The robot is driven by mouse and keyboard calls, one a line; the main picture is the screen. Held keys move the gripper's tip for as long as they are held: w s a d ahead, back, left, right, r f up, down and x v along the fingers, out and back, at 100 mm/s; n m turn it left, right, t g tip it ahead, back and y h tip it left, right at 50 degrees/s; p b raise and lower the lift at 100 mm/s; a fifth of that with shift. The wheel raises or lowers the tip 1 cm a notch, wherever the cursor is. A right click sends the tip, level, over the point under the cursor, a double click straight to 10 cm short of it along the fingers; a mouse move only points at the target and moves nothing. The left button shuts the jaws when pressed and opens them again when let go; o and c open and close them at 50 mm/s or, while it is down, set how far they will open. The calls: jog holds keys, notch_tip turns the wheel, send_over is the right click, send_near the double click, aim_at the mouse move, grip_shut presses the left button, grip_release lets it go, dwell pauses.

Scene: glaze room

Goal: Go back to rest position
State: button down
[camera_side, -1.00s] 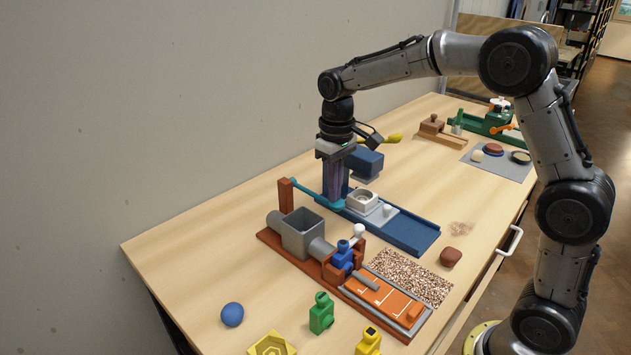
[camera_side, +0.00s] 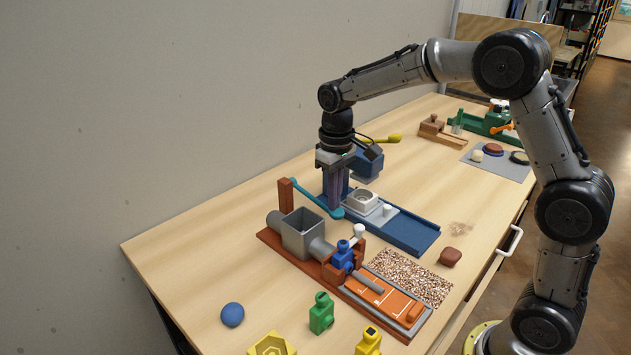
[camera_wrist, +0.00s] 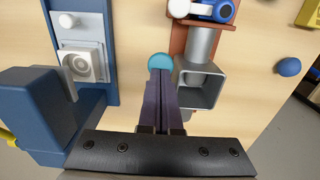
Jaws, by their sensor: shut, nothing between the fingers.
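My gripper (camera_side: 335,206) points straight down over the middle of the table, its two dark fingers pressed together with nothing between them. In the wrist view the closed fingertips (camera_wrist: 160,74) end right by the round teal knob (camera_wrist: 160,62) of a lever. In the side view the teal lever (camera_side: 312,197) runs from a red-brown post (camera_side: 286,195) to the fingertips. I cannot tell whether the fingers touch the knob.
A blue press (camera_side: 405,232) with a pale square block stands close right of the fingers. A grey hopper (camera_side: 302,232) on a red-brown base is in front. A blue ball (camera_side: 232,314) and green (camera_side: 321,313) and yellow pieces lie nearer. The far table holds a green device (camera_side: 490,124).

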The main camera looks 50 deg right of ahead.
jog(key=shift+f, duration=0.85)
notch_tip(320, 180, up, 10)
dwell(0.9)
dwell(0.5)
jog(key=shift+r, duration=2.5)
